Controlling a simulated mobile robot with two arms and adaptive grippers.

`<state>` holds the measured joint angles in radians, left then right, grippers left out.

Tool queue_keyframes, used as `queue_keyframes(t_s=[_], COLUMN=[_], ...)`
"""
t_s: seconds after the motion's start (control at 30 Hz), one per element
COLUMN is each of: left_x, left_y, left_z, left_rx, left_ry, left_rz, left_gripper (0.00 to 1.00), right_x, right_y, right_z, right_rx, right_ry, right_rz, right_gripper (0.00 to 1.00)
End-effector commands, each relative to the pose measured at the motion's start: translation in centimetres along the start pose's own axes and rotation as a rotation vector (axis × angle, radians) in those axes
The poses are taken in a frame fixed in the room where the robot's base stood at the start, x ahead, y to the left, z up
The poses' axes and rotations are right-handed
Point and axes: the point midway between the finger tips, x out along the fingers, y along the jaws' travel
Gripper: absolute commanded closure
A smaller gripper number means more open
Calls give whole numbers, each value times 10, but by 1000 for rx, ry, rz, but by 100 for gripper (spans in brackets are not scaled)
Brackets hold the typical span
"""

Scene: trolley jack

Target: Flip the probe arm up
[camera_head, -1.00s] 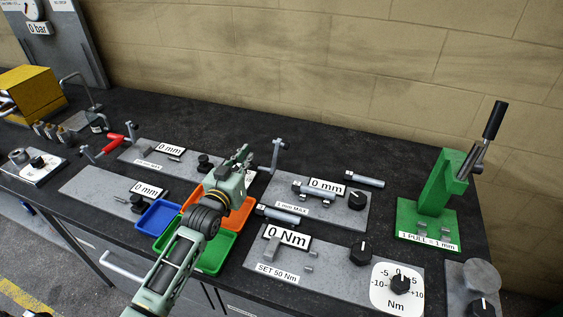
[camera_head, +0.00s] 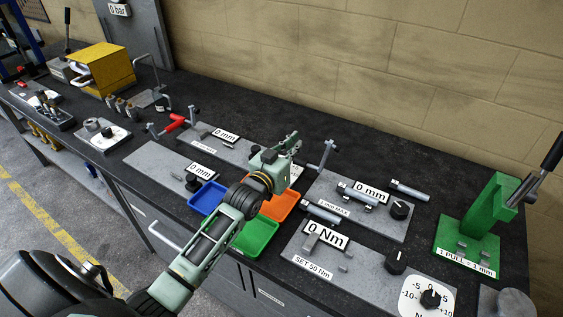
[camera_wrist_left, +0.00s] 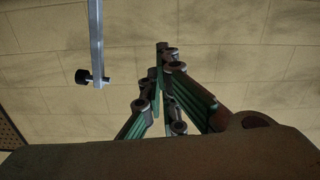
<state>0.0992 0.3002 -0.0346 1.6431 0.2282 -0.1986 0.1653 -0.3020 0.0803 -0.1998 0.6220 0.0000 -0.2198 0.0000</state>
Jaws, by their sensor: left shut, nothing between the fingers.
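My left gripper (camera_head: 292,143) is over the back of the workbench, above the orange tray, with its fingers pointing up and back. In the left wrist view its fingertips (camera_wrist_left: 163,48) meet, with nothing between them. A grey upright arm with a dark knob (camera_head: 328,155) stands just right of the gripper in the head view, apart from it; I cannot tell for certain that it is the probe arm. In the left wrist view a grey bar (camera_wrist_left: 96,35) with a black knob hangs left of the fingertips, not touching them. My right gripper is out of view.
Blue (camera_head: 208,198), green (camera_head: 258,238) and orange (camera_head: 277,205) trays sit below my left arm. A plate with a 0 mm display (camera_head: 370,192) and a green press (camera_head: 485,215) stand to the right. A red-handled tool (camera_head: 176,124) lies to the left.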

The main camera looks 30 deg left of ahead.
Motion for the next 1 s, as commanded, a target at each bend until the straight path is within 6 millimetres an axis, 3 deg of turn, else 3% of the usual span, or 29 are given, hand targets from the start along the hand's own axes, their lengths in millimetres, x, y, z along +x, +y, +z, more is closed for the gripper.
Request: queue_keyframes(t_s=[0.03,0.2,0.4,0.6,1.0], left_x=[-15,-51,-80,-91,-91], left_y=[-1,-1,-1,0,0], left_z=[14,14,12,9,8], left_rx=[0,2,1,1,1], left_ry=[-11,-11,-10,-9,-9], left_rz=[0,0,-1,-1,-1], left_gripper=[100,100,100,100,100], right_x=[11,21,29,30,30], right_y=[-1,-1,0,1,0], right_z=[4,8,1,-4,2], right_rx=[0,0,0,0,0], right_ry=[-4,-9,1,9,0], right_rz=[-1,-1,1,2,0], right_gripper=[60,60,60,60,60])
